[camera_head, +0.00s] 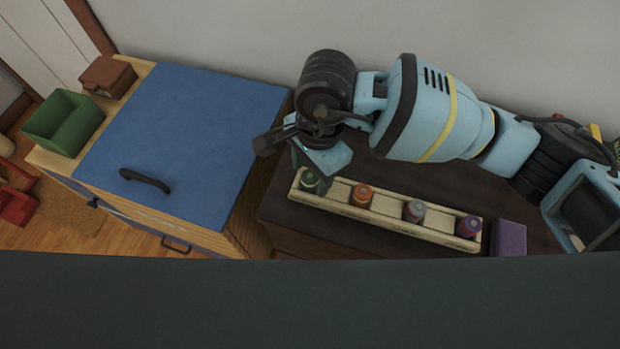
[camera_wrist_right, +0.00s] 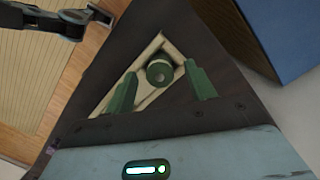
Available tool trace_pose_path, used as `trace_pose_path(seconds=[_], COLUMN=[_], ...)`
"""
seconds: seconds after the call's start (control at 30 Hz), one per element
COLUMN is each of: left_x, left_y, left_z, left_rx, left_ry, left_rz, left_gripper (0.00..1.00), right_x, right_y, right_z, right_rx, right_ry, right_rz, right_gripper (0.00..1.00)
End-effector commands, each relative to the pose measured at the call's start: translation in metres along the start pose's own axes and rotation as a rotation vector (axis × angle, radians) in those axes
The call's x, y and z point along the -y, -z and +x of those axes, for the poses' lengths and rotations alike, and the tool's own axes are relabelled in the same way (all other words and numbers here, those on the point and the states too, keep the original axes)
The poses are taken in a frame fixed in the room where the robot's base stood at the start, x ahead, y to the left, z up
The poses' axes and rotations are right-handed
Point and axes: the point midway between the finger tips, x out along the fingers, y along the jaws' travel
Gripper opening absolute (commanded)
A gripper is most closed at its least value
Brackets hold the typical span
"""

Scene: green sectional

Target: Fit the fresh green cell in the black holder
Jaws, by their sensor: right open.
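A green cell (camera_head: 310,182) stands at the left end of a cream rack (camera_head: 388,217) in the head view. My right gripper (camera_head: 307,168) is right above this cell, pointing down. In the right wrist view its two green fingers (camera_wrist_right: 161,86) are apart, one on each side of the cell (camera_wrist_right: 159,72), whose round top with a grey centre faces the camera. I cannot tell whether the fingers touch the cell. I cannot make out a black holder in either view.
The rack also holds an orange cell (camera_head: 361,194), a grey cell (camera_head: 414,211) and a purple cell (camera_head: 468,227). A purple block (camera_head: 508,238) is at its right end. A blue-topped cabinet (camera_head: 190,130) at left bears a green bin (camera_head: 63,122) and a brown box (camera_head: 108,76).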

Motion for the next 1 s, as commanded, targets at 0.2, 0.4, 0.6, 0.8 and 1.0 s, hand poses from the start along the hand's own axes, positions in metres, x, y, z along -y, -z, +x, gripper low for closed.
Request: trace_pose_path(seconds=[0.2,0.4,0.6,0.8,1.0], left_x=[0.0003,0.0008,0.001,0.001,0.001], left_y=[0.0007,0.0026,0.0034,0.0033,0.003], left_z=[0.0008,0.0018,0.0023,0.0023,0.0024], left_rx=[-0.002,-0.006,-0.007,-0.007,-0.007], left_ry=[0.001,0.001,0.001,0.002,0.002], left_rz=[0.0,0.001,0.001,0.001,0.001], left_gripper=[0.36,0.36,0.36,0.36,0.36], right_x=[-0.0001,-0.0001,-0.0001,0.0001,0.0003], right_y=[0.0001,0.0001,0.0001,0.0001,-0.0002], right_z=[0.0045,0.0042,0.004,0.0037,0.001], right_rx=[-0.001,-0.001,-0.001,0.0,0.0], right_ry=[0.0,0.0,0.0,0.001,0.002], right_rz=[0.0,0.0,0.0,0.0,0.0], right_gripper=[0.55,0.39,0.13,0.03,0.03])
